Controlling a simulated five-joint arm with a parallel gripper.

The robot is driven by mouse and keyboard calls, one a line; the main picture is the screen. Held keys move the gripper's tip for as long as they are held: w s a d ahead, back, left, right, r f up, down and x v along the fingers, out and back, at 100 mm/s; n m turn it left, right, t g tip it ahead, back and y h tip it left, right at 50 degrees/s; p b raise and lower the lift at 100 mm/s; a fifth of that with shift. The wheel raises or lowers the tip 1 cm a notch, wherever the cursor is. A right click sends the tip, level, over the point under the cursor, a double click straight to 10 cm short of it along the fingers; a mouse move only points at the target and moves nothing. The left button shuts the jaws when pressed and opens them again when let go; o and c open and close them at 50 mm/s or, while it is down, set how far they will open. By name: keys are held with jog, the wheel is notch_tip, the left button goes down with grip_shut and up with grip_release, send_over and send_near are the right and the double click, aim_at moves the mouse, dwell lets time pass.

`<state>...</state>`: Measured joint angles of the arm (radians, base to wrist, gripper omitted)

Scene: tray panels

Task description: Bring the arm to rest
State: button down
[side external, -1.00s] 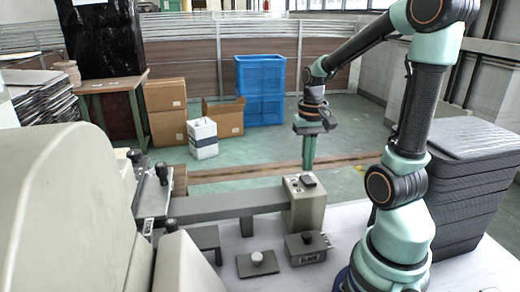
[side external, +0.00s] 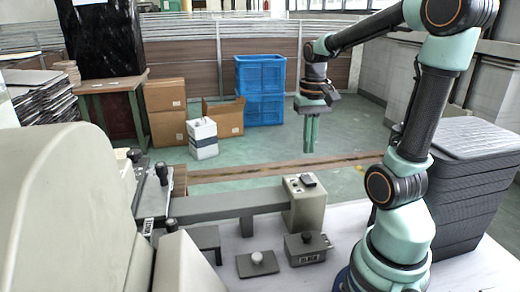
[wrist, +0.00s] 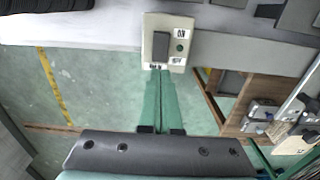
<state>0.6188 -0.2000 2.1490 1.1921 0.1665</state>
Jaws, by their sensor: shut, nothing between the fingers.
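My gripper (side external: 309,148) hangs pointing down in the side view, its green fingers together and empty. It is in free air above and behind the beige switch box (side external: 304,203), apart from it. In the wrist view my gripper (wrist: 160,78) shows as two green fingers side by side with nothing between them. The switch box (wrist: 150,50) shows beyond the fingertips there, with a dark rocker and ON and OFF labels.
A dark box with a knob (side external: 307,249) and a plate with a white knob (side external: 257,264) lie on the white table (side external: 320,279). A stack of black trays (side external: 480,170) stands at the right. A grey bar (side external: 225,205) runs left from the switch box.

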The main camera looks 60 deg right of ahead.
jog(key=w+a+r+n+t, duration=0.1)
jog(key=a+n, duration=0.3)
jog(key=a, duration=0.4)
jog(key=w+a+r+n+t, duration=0.2)
jog(key=w+a+n+t, duration=0.1)
jog(key=a, duration=0.6)
jog(key=shift+a+n+t, duration=0.25)
jog(key=shift+n+t, duration=0.55)
jog(key=shift+n, duration=0.2)
jog(key=shift+r, duration=0.1)
